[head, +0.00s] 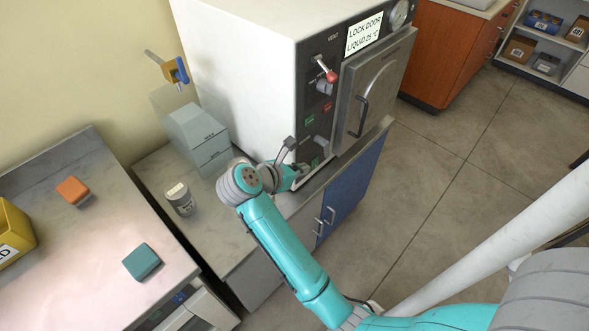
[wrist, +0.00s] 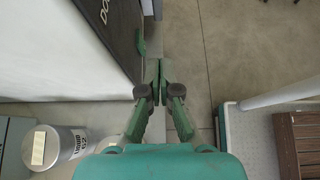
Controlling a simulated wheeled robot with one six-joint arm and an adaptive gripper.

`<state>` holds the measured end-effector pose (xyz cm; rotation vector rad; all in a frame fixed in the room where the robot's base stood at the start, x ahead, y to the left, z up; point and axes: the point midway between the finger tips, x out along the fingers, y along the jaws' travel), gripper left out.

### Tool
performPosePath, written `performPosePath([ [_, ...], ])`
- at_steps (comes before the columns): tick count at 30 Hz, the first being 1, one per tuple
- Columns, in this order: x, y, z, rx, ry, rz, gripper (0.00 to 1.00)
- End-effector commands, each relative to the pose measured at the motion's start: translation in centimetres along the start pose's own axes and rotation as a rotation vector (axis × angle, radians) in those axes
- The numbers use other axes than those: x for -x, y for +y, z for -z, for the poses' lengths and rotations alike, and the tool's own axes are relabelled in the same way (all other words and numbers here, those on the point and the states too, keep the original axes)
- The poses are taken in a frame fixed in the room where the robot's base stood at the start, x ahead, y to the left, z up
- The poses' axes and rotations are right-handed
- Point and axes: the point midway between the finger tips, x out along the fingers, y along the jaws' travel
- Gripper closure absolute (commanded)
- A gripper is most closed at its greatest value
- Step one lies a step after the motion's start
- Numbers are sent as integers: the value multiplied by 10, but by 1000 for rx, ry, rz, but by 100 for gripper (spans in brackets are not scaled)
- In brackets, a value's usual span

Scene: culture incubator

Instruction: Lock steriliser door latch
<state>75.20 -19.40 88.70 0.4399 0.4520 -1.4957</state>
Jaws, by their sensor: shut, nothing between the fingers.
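The steriliser (head: 245,75) is a white box with a dark front panel, standing on a grey counter. Its grey door (head: 380,85) looks closed and carries a dark vertical handle (head: 361,116). The display (head: 364,36) reads "LOCK DOOR LIQUID 25 °C". A red-tipped lever (head: 327,71) sits near the "VENT" label, and a grey knob (head: 322,142) is lower on the panel. I cannot tell which part is the latch. My gripper (head: 300,169) is low by the panel's bottom edge, below these parts. In the wrist view its fingertips (wrist: 159,76) are together and empty, beside the panel (wrist: 117,28).
A labelled canister (head: 180,199) and grey boxes (head: 200,138) stand left of the steriliser. A blue-and-yellow wall fixture (head: 175,72) is behind. The left bench holds an orange block (head: 73,190), a teal block (head: 141,262) and a yellow bin (head: 14,236). Floor to the right is open.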

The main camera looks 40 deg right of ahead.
Motion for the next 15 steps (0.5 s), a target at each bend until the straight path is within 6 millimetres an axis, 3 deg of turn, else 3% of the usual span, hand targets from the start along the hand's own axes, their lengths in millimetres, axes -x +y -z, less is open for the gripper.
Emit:
performPosePath([
  [7, -47, -1, 0, 1, 1, 4, 100],
  [15, -68, 0, -24, -1, 1, 2, 100],
])
